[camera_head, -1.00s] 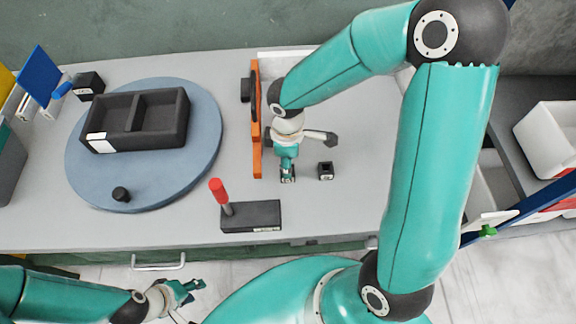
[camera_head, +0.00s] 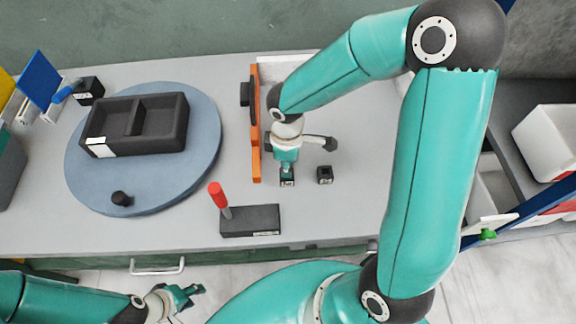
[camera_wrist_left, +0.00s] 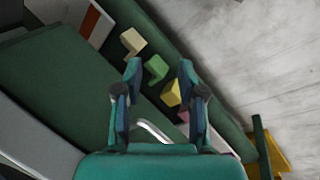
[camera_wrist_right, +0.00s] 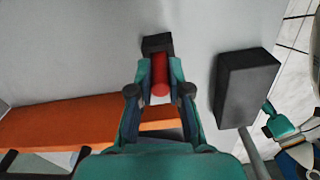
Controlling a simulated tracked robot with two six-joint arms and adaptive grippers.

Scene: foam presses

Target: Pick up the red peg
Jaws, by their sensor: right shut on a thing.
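The red peg (camera_wrist_right: 160,76) is between the fingers of my right gripper (camera_wrist_right: 160,84), which is shut on it in the right wrist view. A small black block (camera_wrist_right: 157,43) is just beyond the peg's end. Whether the peg still sits in that block I cannot tell. My left gripper (camera_head: 188,297) is low in front of the counter. Its fingers (camera_wrist_left: 160,75) are apart and empty in the left wrist view.
A red-topped grey rod (camera_head: 217,195) stands at a black block (camera_head: 250,220) left of my right gripper. An orange panel (camera_head: 256,150) is close by. A black tray (camera_head: 94,143) rests on a round blue plate (camera_head: 205,130).

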